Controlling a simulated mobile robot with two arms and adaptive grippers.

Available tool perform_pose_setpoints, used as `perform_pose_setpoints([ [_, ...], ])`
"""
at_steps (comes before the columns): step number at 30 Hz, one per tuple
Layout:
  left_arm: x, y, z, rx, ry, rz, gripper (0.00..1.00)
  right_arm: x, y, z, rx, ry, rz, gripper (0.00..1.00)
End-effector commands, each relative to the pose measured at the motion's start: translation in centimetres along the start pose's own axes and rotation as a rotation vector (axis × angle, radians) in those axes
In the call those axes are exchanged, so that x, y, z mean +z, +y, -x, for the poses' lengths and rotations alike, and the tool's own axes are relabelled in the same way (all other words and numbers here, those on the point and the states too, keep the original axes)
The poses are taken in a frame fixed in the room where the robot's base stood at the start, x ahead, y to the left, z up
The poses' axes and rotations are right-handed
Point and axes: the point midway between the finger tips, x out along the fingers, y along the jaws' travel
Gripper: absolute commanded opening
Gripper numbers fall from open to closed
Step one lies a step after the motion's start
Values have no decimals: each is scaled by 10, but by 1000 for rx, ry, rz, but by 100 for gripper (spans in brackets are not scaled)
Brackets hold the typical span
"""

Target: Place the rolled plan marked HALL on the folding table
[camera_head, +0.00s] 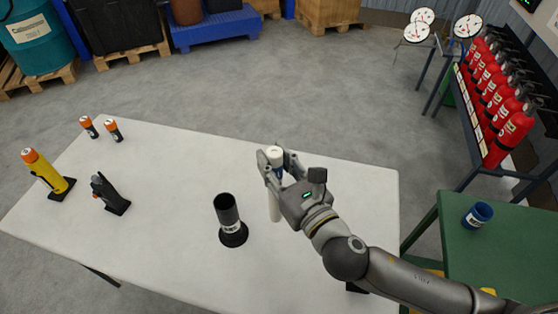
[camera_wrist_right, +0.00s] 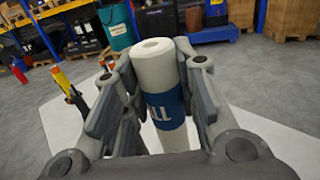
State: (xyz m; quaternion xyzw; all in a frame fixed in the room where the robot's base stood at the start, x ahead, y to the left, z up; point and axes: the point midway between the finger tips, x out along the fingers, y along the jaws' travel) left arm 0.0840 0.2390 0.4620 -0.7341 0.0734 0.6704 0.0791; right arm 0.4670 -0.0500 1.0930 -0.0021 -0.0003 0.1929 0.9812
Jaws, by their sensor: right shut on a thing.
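The rolled plan (camera_head: 275,208) is a white upright roll with a blue band. In the right wrist view the plan (camera_wrist_right: 156,68) stands between my fingers, and part of the lettering on its blue band shows, apparently ending in LL. My right gripper (camera_head: 277,168) is shut on its upper part. The white folding table (camera_head: 170,245) lies under it. The plan's lower end shows below my fingers over the table's right half. I cannot tell whether it touches the tabletop. My left gripper is not in view.
A black tubular holder (camera_head: 230,215) with a pale label stands left of the plan. A yellow torch (camera_head: 45,170), a black radio (camera_head: 108,190) and two small orange-topped items stand further left. A green table (camera_head: 500,240) with a blue cup (camera_head: 477,215) is at right.

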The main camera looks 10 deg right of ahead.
Motion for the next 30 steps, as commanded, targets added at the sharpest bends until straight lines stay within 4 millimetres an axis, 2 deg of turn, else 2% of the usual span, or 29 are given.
perform_pose_setpoints([
  [1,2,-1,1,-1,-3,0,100,-6,-12,-8,-5,2,6,0],
  [8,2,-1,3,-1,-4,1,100,-31,-58,-42,-7,2,4,0],
  [10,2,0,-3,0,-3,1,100,-49,-67,-49,-6,4,-1,0],
  [13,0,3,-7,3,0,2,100,-66,-78,-58,-5,2,-2,0],
  [20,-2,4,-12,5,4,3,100,-82,-90,-67,-2,-1,-1,0],
  [24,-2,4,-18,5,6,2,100,-99,-97,-72,-3,3,-5,0],
  [27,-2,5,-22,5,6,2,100,-114,-96,-71,-4,3,-7,0],
  [30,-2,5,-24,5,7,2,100,-121,-96,-71,-3,1,-4,0],
])
